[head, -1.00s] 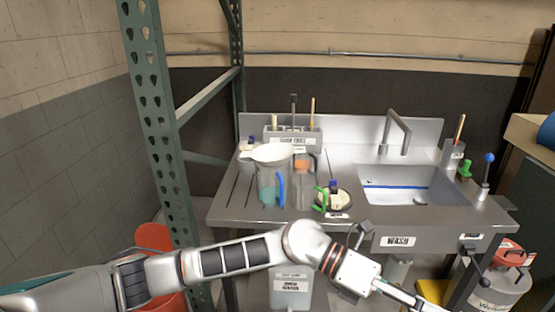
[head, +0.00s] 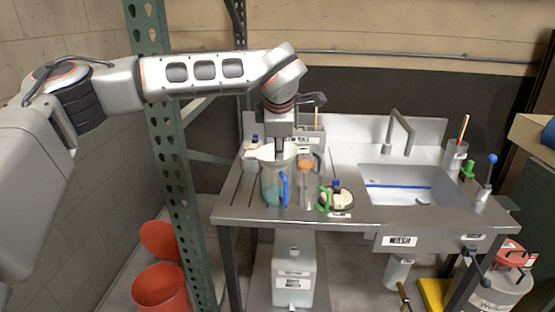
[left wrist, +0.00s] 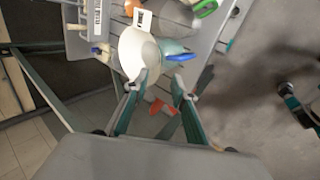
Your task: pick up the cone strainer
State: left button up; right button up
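The cone strainer (head: 263,153) is a pale, wide-mouthed cone sitting in the top of a clear pitcher (head: 270,186) with a blue handle and teal liquid, at the left of the steel counter. My left gripper (head: 282,146) points down from above at the strainer's rim and hides part of it. In the left wrist view, the strainer (left wrist: 138,48) lies just beyond my left gripper (left wrist: 160,75), whose two fingers are spread with a gap between them. One fingertip overlaps the rim in the picture; I cannot tell whether they touch. My right gripper is not seen.
Right of the pitcher stand another clear container (head: 305,188) and a small pale bowl (head: 342,199). A tool holder (head: 303,137) is behind. The sink (head: 405,185) is at right. A green rack post (head: 168,170) stands left of the counter.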

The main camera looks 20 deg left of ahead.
aim_at(278, 162)
pick_arm(q)
jog(key=x, duration=0.7)
jog(key=shift+w+a+f+p, duration=0.15)
jog(key=shift+w+f+p, duration=0.05)
jog(key=shift+f+p, duration=0.15)
jog(key=shift+r, duration=0.1)
grip_shut()
